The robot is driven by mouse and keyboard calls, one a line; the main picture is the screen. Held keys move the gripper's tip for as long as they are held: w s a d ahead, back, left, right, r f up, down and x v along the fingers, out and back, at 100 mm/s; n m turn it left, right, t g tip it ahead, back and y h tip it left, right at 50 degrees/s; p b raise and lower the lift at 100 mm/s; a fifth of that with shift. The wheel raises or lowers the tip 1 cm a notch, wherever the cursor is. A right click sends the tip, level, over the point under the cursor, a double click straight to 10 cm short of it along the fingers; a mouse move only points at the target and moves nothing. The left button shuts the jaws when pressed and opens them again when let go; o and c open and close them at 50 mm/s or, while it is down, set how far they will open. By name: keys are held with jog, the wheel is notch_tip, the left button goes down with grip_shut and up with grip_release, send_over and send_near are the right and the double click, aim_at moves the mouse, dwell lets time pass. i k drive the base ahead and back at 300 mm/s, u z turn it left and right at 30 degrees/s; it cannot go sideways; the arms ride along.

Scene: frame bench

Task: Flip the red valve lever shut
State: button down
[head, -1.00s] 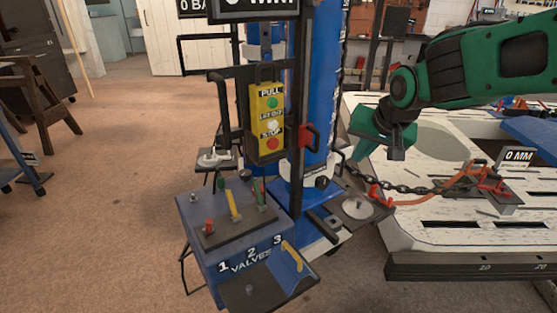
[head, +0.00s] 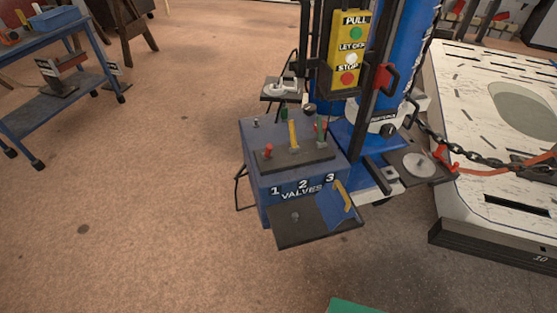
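The red valve lever (head: 268,151) is at the left of a dark plate (head: 300,160) on top of the blue valve box (head: 262,180), above the number 1. It shows as a short red stub, and I cannot tell its exact tilt. The yellow lever (head: 293,136) in the middle and the green lever (head: 320,130) at the right look longer and stand up. My gripper's fingers are not in view. Only a green piece of my arm (head: 355,306) shows at the bottom edge, well below the box and apart from it.
A yellow button pendant (head: 349,55) and a blue column (head: 408,60) stand behind. The white frame bench (head: 465,150) is at right, a blue cart (head: 50,85) at far left. Floor at left is clear.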

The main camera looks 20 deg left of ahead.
aim_at(267, 155)
jog(key=u, duration=1.25)
jog(key=k, duration=0.6)
jog(key=z, duration=1.15)
